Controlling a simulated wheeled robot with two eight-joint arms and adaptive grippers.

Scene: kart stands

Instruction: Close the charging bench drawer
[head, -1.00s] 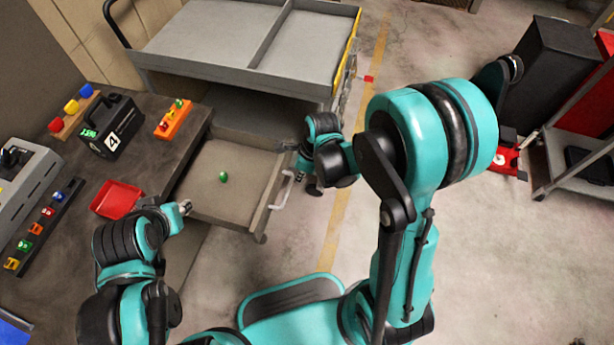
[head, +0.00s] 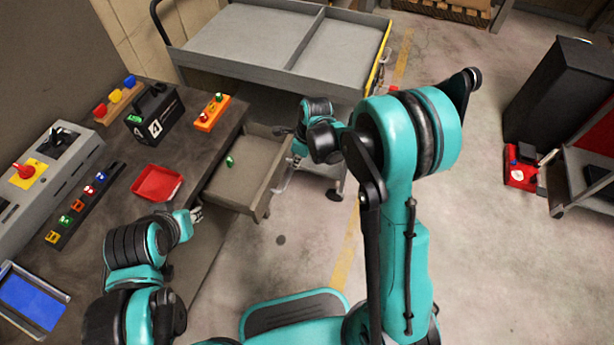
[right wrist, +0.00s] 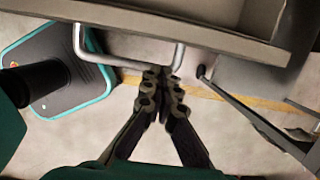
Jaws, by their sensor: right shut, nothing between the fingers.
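The charging bench drawer (head: 243,184) stands partly pulled out of the dark bench (head: 110,215) in the head view, with a small green object (head: 229,161) inside. Its front and pale U-shaped handle (right wrist: 179,58) show in the right wrist view. My right gripper (head: 292,162) is by the drawer's front. In the right wrist view its fingertips (right wrist: 163,78) are shut and empty, right by the handle bar; I cannot tell whether they touch it. My left gripper (head: 198,214) is beside the drawer's near side, at the bench edge; its fingers are too small to read.
A red tray (head: 157,183), a black box marked 4 (head: 154,120) and an orange strip with plugs (head: 212,113) lie on the bench. A grey cart (head: 260,45) stands behind the drawer. Open floor lies to the right, before a black cabinet (head: 560,95).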

